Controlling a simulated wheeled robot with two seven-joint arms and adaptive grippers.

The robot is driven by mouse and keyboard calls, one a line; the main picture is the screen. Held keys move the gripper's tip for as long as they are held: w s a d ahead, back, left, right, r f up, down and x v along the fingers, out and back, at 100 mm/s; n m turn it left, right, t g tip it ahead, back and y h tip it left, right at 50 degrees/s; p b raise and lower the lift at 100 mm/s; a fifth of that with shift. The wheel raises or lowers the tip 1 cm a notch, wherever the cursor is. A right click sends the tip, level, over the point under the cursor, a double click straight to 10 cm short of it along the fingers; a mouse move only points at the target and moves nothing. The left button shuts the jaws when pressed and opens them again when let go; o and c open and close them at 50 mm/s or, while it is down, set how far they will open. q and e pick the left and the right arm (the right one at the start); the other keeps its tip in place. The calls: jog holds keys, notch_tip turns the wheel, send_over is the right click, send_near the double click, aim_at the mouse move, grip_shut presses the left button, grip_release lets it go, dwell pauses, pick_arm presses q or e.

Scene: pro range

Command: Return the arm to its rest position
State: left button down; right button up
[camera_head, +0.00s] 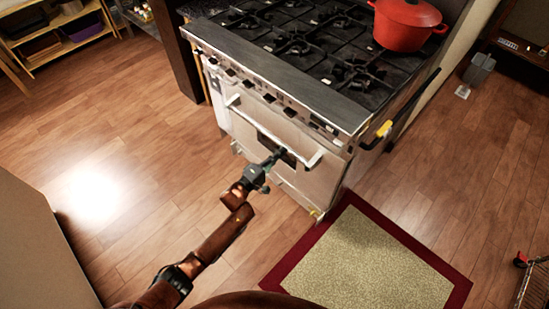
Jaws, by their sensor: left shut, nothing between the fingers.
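My left arm (210,243) reaches up from the bottom of the head view, brown with dark joints. Its gripper (276,157) is shut and empty. In the picture it overlaps the front of the oven door, just below the long door handle (270,138). I cannot tell whether the fingertips touch the stove (290,185). My right gripper is not in view.
A red pot (408,24) stands on the black hob (300,45). A beige mat (365,262) with a dark red border lies on the floor to the right. A pale panel (38,250) stands at the left edge. Wooden floor (120,160) is clear between panel and stove.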

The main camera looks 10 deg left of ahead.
pick_arm(q)
jog(key=shift+v, duration=1.55)
